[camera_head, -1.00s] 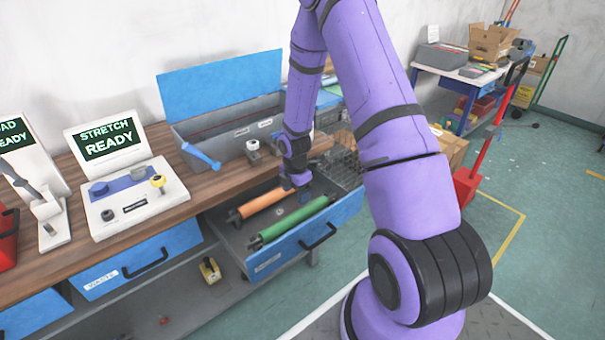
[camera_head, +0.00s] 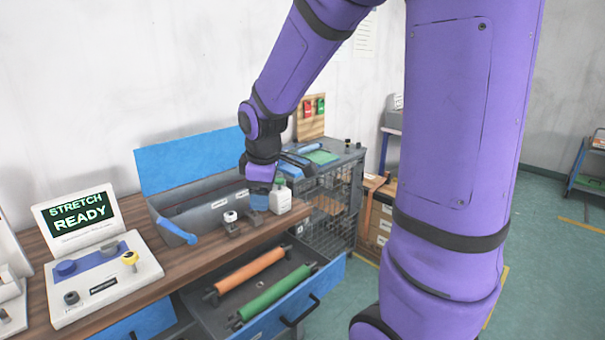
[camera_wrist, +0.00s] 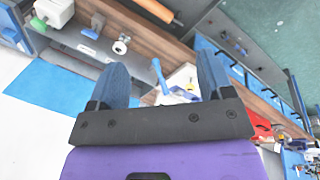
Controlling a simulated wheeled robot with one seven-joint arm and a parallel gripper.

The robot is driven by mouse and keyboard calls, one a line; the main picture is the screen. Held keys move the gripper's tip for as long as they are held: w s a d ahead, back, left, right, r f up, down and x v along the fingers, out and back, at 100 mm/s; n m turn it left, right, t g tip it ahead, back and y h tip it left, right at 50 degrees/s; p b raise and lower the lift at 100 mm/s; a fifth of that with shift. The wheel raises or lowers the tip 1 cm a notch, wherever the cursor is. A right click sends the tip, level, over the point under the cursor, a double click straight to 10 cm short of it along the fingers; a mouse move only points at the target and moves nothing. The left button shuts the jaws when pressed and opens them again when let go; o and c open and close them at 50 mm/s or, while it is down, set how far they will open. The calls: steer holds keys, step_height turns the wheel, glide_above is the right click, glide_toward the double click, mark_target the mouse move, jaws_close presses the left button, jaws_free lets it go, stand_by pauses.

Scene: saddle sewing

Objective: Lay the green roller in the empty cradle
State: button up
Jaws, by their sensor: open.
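The green roller (camera_head: 277,297) lies in the open drawer (camera_head: 210,320), parallel to an orange roller (camera_head: 250,270). Part of an orange roller (camera_wrist: 155,10) shows at the top of the wrist view. My gripper (camera_head: 258,201) is over the workbench, beside a white bottle, well above and behind the green roller. In the wrist view my gripper (camera_wrist: 163,80) has its two blue fingers wide apart, with nothing held between them. Small dark fittings (camera_head: 233,226) stand on the bench near the drawer; I cannot tell whether they are the empty cradle.
The white bottle (camera_head: 280,196) with a green cap stands close to my gripper. A wire cage (camera_head: 330,215) stands right of the drawer. Open floor lies at the right.

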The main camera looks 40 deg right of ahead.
steer(key=s+a+r+m+t, duration=0.1)
steer(key=s+a+r+m, duration=0.1)
steer(key=s, duration=0.4)
steer(key=s+a+r+m, duration=0.2)
steer(key=s+r+m, duration=0.1)
steer(key=s+r, duration=0.3)
steer(key=s+a+r+m+t+y, duration=0.1)
steer(key=s+a+r+m, duration=0.1)
steer(key=s, duration=0.5)
step_height(320, 180, up, 2)
steer(key=shift+s+a+r+m+t, duration=0.2)
steer(key=shift+s+m+t, duration=0.15)
steer(key=shift+m, duration=0.45)
steer(key=shift+d, duration=0.1)
steer(key=shift+c, duration=0.5)
